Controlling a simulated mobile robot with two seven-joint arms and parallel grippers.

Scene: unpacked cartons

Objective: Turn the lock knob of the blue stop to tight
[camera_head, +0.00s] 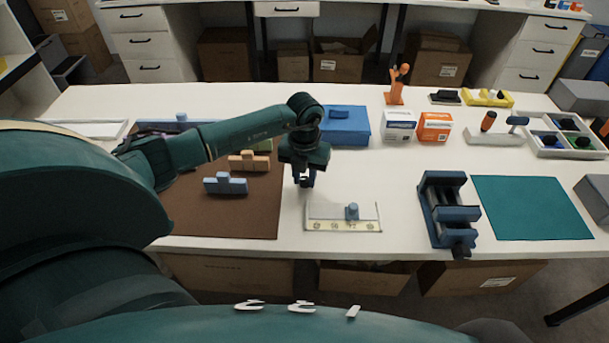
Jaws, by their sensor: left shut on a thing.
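The blue stop (352,212) is a small upright blue piece on a pale scale plate (330,226), right of its middle, near the table's front edge. Its lock knob is too small to make out clearly, and I cannot read how it is turned. My left gripper (304,184) points down, behind and left of the stop, near the plate's left end. It is shut on a small dark thing that I cannot identify. It looks apart from the blue stop. My right gripper is not in view.
A dark blue vise (445,205) stands right of the plate, beside a teal mat (530,208). A brown mat (240,212) with blue and tan blocks lies left. A blue box (345,128) and small cartons stand behind. White table shows bare between plate and vise.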

